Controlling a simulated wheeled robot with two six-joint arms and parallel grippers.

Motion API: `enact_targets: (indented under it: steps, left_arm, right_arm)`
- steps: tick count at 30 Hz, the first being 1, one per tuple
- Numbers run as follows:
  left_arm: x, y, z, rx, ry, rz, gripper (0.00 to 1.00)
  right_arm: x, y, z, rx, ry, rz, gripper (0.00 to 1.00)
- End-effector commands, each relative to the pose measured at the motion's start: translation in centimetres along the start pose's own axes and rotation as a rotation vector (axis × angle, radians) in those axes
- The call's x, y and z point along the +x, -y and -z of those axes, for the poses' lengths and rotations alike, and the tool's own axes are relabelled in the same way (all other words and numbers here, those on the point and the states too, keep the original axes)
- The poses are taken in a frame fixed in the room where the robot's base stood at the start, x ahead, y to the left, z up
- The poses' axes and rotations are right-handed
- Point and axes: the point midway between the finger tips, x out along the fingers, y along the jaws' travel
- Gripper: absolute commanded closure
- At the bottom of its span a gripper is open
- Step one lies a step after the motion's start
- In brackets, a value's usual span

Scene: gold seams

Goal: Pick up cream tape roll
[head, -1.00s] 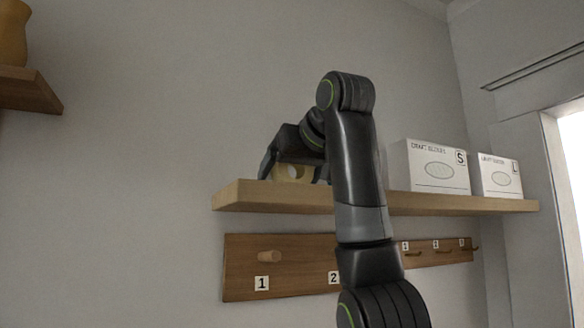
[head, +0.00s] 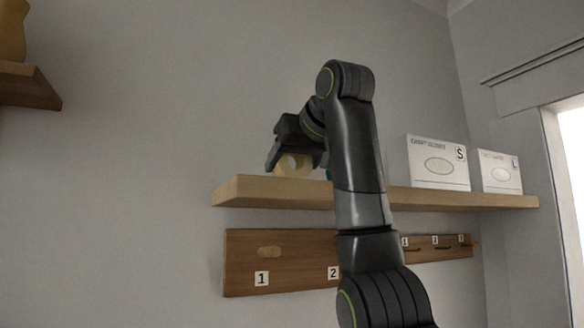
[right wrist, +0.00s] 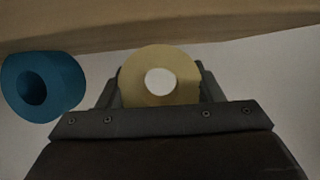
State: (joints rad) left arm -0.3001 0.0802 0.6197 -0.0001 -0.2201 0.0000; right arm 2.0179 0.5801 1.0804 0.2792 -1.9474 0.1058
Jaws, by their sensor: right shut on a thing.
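The cream tape roll (head: 304,164) is in my right gripper (head: 292,165), just above the left part of the wooden shelf in the head view. In the right wrist view the cream roll (right wrist: 184,74) sits between the fingers (right wrist: 160,88), with its round hole facing the camera. My right gripper is shut on it. My right forearm hides part of the shelf behind. My left gripper is not in view.
A blue tape roll (right wrist: 66,84) is beside the cream one; only a sliver shows in the head view. White boxes marked S (head: 436,163) and L (head: 500,172) stand on the shelf (head: 450,200). A numbered peg rail (head: 300,275) hangs below.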

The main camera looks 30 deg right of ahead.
Motion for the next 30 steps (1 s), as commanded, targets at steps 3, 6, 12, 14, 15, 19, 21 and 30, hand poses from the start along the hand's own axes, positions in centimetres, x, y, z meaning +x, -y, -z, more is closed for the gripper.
enact_targets:
  steps: [3, 6, 12, 14, 15, 19, 21, 30]
  left_arm:
    - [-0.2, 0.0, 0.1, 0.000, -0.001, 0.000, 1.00]
    - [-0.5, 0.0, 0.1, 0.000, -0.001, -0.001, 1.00]
    - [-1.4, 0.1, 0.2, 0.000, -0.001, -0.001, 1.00]
    - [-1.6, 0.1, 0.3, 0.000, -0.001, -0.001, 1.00]
    - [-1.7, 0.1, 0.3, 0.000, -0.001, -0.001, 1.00]
    - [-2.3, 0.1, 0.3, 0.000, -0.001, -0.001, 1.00]
    - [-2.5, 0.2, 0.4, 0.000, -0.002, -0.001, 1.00]
    - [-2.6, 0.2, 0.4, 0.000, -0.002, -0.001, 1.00]
  right_arm:
    - [-0.7, 0.1, 1.2, 0.000, -0.002, 0.002, 0.63]
    - [-1.2, 0.1, 2.7, 0.001, -0.002, 0.002, 0.63]
    - [-2.4, 0.1, 5.5, 0.000, -0.001, 0.002, 0.63]
    - [-2.7, 0.1, 6.1, 0.000, 0.000, 0.002, 0.63]
    - [-2.8, 0.1, 6.5, -0.001, -0.001, 0.002, 0.63]
    - [-3.2, 0.1, 7.7, -0.001, -0.001, 0.001, 0.63]
    - [-3.4, 0.1, 8.0, -0.001, -0.001, 0.001, 0.63]
    - [-3.5, 0.1, 8.4, -0.001, -0.002, 0.001, 0.63]
